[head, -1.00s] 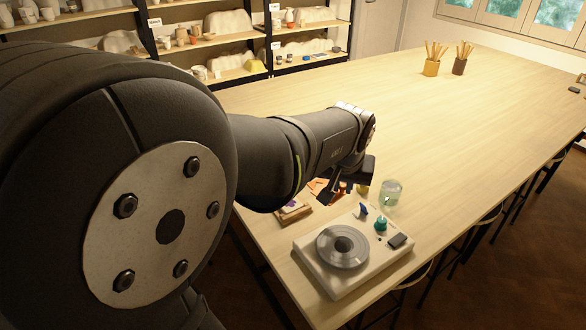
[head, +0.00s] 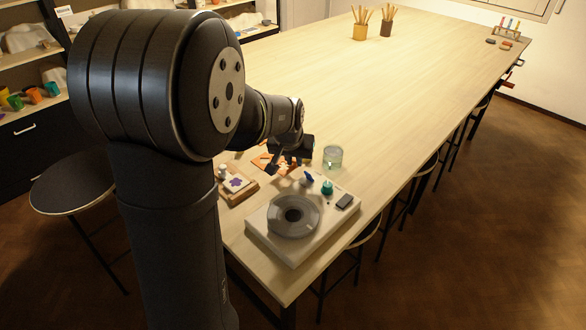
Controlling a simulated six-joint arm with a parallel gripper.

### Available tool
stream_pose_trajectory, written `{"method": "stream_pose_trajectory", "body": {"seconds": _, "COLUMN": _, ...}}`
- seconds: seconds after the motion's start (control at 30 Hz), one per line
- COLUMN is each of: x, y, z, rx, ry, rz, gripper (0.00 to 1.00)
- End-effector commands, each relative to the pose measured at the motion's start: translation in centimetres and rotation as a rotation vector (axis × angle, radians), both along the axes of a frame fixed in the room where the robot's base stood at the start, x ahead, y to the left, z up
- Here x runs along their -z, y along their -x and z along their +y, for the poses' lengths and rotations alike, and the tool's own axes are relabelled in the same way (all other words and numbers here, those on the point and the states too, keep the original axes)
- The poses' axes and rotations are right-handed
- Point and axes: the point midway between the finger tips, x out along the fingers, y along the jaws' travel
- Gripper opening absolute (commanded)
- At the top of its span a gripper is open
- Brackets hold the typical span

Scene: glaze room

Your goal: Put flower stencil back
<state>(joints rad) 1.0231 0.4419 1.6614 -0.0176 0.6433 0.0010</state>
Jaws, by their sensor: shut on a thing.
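My gripper (head: 279,166) is over the near-left part of the table, pointing down. It is shut on a thin orange sheet (head: 262,160), which looks like the flower stencil; its cut-out shape is not clear. The arm and fingers hide part of the sheet, and I cannot tell how far it is above the table. To its left, a white tile with a purple flower (head: 237,183) lies on a wooden board (head: 246,192), with a small pale bottle (head: 222,172) at its back edge.
A white device with a grey round wheel (head: 293,215) stands just in front, carrying a teal knob (head: 327,187) and a dark block (head: 344,201). A glass jar of greenish liquid (head: 333,157) stands to the right. Brush pots (head: 361,30) stand far back; the table between is clear.

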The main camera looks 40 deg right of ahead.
Motion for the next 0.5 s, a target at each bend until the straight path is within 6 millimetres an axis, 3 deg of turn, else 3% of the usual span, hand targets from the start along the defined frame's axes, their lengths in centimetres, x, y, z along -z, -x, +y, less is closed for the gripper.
{"method": "stream_pose_trajectory", "body": {"seconds": 0.23, "x": 3.2, "y": 0.0, "z": 0.1, "rx": 0.0, "ry": -0.003, "rz": 0.002, "gripper": 0.0}}
{"method": "stream_pose_trajectory", "body": {"seconds": 0.5, "x": 3.5, "y": 0.0, "z": 0.0, "rx": -0.001, "ry": 0.001, "rz": 0.0, "gripper": 0.0}}
